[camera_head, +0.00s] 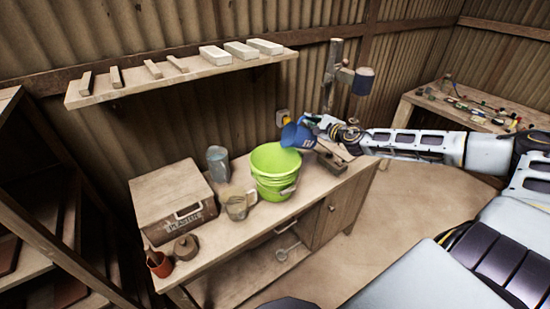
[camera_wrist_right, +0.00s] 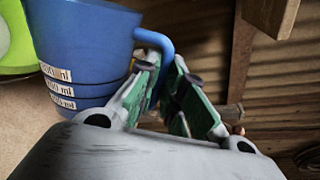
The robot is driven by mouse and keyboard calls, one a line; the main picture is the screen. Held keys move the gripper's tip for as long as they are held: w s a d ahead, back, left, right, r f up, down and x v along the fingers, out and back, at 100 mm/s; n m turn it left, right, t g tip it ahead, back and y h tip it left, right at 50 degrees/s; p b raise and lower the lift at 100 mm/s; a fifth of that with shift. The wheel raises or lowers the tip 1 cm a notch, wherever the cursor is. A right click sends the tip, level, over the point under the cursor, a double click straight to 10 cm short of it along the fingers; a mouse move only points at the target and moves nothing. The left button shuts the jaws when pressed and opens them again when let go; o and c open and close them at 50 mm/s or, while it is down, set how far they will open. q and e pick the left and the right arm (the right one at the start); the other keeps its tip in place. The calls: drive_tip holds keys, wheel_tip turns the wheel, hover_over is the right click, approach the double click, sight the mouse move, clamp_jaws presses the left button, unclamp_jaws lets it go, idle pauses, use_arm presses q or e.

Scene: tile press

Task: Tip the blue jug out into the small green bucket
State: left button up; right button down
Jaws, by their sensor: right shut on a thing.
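The blue jug (camera_head: 297,135) is held by my right gripper (camera_head: 318,124), up beside the right rim of the small green bucket (camera_head: 272,165). In the right wrist view, the fingers (camera_wrist_right: 168,92) are shut on the jug's handle (camera_wrist_right: 160,50). The jug's body (camera_wrist_right: 88,40) carries white volume labels. In the head view the jug looks tilted toward the bucket. I cannot see what is in the jug, nor any stream from it. The bucket stands on the workbench (camera_head: 213,246). Its edge also shows at the left of the right wrist view (camera_wrist_right: 14,40). My left gripper is not in view.
A press-like stand (camera_head: 334,75) rises behind my right gripper. A shelf (camera_head: 190,72) hangs above.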

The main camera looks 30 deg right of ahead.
drive_tip(key=shift+s+d+f+m, duration=0.1)
drive_tip(key=shift+d+f+m, duration=0.05)
drive_tip(key=shift+d+m, duration=0.45)
drive_tip(key=shift+s+d+f+m, duration=0.1)
drive_tip(key=shift+d+f+m, duration=0.05)
drive_tip(key=shift+d+m, duration=0.4)
idle(0.4)
drive_tip(key=shift+d+f+m+t+y, duration=0.3)
drive_tip(key=shift+d+f+m+y, duration=0.1)
drive_tip(key=shift+d+m, duration=0.35)
drive_tip(key=d+f+m+b, duration=0.2)
drive_tip(key=b, duration=0.1)
drive_tip(key=shift+s+f, duration=0.15)
drive_tip(key=shift+f, duration=0.05)
idle(0.8)
drive_tip(key=shift+d, duration=0.15)
drive_tip(key=shift+s+d+f+m+t+y+b, duration=0.1)
drive_tip(key=shift+d+f+m+t+y+b, duration=0.2)
drive_tip(key=shift+d+m+b, duration=0.4)
